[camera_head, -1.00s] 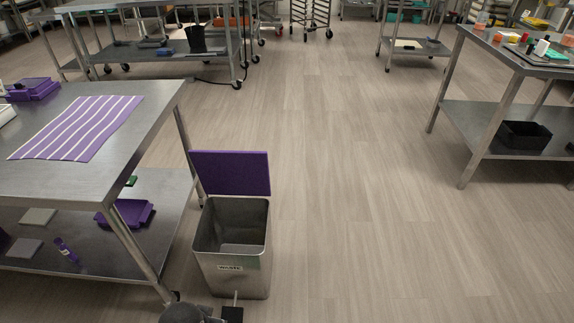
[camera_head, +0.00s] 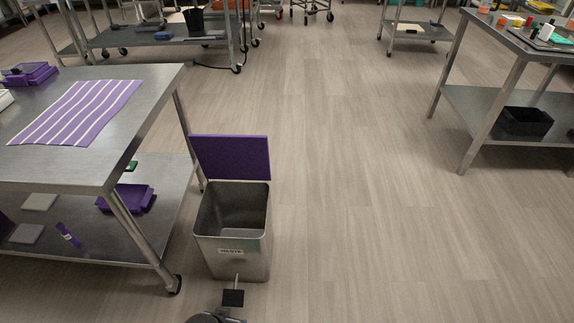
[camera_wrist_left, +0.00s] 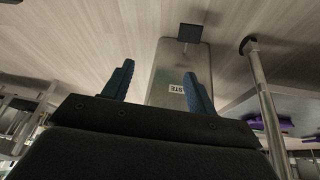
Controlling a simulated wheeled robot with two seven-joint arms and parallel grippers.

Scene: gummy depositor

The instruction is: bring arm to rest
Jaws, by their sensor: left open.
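My left gripper (camera_wrist_left: 159,69) shows in the left wrist view as two blue fingers set wide apart, open and with nothing between them. The metal waste bin (camera_wrist_left: 172,72) shows beyond the fingers, its label and black pedal (camera_wrist_left: 190,33) visible. In the head view the bin (camera_head: 232,262) stands on the floor, with its purple lid (camera_head: 231,158) raised and its inside looking empty. A dark rounded part of my left arm shows at the bottom edge in front of the bin; the fingers are out of that view. My right gripper is in neither view.
A steel table (camera_head: 150,95) with a purple striped mat (camera_head: 78,112) stands left of the bin; its lower shelf holds a purple tray (camera_head: 127,197). Another steel table (camera_head: 487,40) with a black bin (camera_head: 525,121) on its shelf stands at right. The middle floor is clear.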

